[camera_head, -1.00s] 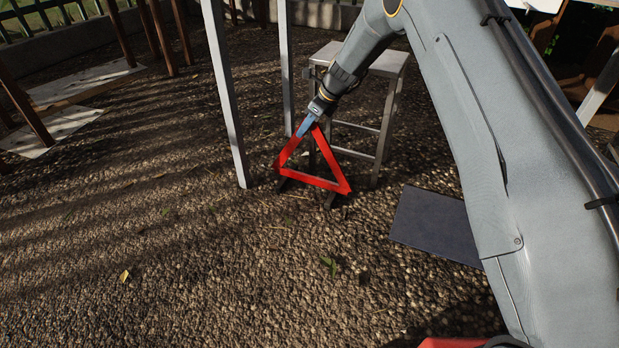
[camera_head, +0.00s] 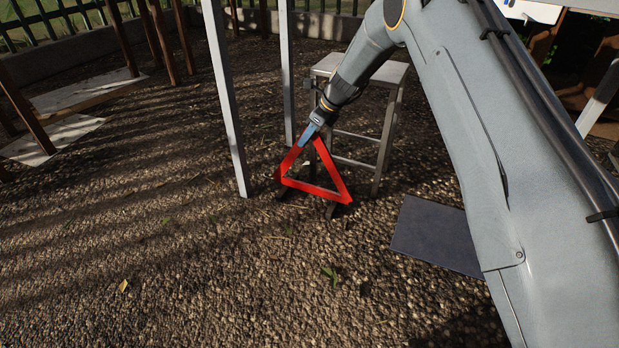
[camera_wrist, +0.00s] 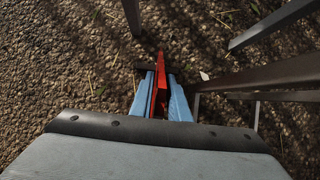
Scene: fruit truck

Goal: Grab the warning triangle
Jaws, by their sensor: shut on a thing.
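The warning triangle (camera_head: 316,188) is a red open frame with dark feet, in front of a metal stool. My gripper (camera_head: 308,134) is at its top corner, with blue fingers shut on it. In the wrist view the triangle (camera_wrist: 161,75) shows edge-on as a thin red strip between the two blue fingers of my gripper (camera_wrist: 160,95). The triangle is upright and slightly turned. I cannot tell whether its feet touch the gravel. My fingers hide part of its top.
The metal stool (camera_head: 388,72) stands close behind the triangle. A grey post (camera_head: 226,100) stands just to its left. A dark flat mat (camera_head: 436,236) lies at right. Open gravel (camera_head: 180,270) lies in front and to the left.

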